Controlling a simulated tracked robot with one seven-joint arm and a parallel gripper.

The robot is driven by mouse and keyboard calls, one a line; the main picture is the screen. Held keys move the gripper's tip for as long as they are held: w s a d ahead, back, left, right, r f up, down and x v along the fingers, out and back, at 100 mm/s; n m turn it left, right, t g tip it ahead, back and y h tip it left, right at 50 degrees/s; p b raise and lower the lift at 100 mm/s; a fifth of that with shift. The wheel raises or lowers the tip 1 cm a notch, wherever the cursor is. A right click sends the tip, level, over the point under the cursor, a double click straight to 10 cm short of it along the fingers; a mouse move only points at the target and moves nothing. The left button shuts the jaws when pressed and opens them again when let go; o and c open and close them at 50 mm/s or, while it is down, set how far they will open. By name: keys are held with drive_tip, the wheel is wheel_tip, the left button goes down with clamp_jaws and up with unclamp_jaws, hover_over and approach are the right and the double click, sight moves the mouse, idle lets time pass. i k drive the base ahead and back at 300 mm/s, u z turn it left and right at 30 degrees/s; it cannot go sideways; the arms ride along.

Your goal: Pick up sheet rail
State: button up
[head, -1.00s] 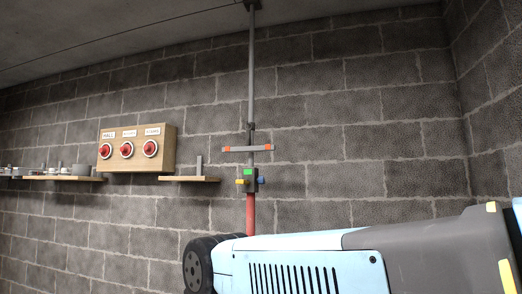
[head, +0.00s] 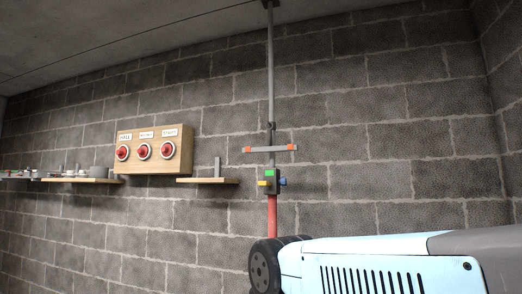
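I cannot tell for sure which thing is the sheet rail. A short grey bar with orange ends (head: 270,149) lies crosswise at a vertical pole on the block wall. A small grey upright piece (head: 217,168) stands on a small wooden shelf (head: 206,181) left of the pole. My gripper is not in view; only a pale blue and grey part, apparently of my own arm, fills the lower right.
The grey pole (head: 271,80) runs up to the ceiling above a box with a green face (head: 269,174) and a red pipe (head: 272,215). A longer shelf (head: 85,181) holds small items.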

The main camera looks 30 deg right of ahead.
sight(289, 147)
drive_tip(key=i, duration=0.9)
drive_tip(key=u, duration=0.05)
